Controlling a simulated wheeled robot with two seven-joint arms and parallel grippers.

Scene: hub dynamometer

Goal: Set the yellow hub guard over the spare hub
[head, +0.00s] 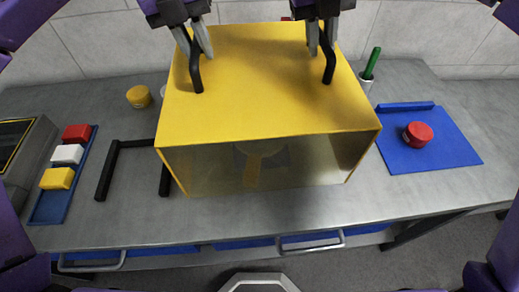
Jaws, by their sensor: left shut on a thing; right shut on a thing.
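The yellow hub guard (262,88) is a large box with a see-through front panel, in the middle of the head view over the bench. Two black handles stand on its top. My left gripper (197,48) is shut on the left handle (196,76). My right gripper (320,42) is shut on the right handle (328,70). Through the front panel a dim grey and yellowish shape (258,155) shows; I cannot tell whether it is the spare hub. The guard hides what lies behind it. I cannot tell whether its lower edge touches the bench.
A black frame (107,170) lies left of the guard, partly covered. A blue tray (48,207) holds red, white and yellow blocks. A yellow jar (139,97) stands behind. At right are a blue mat (445,150), a red round piece (417,134) and a green-handled tool (372,62).

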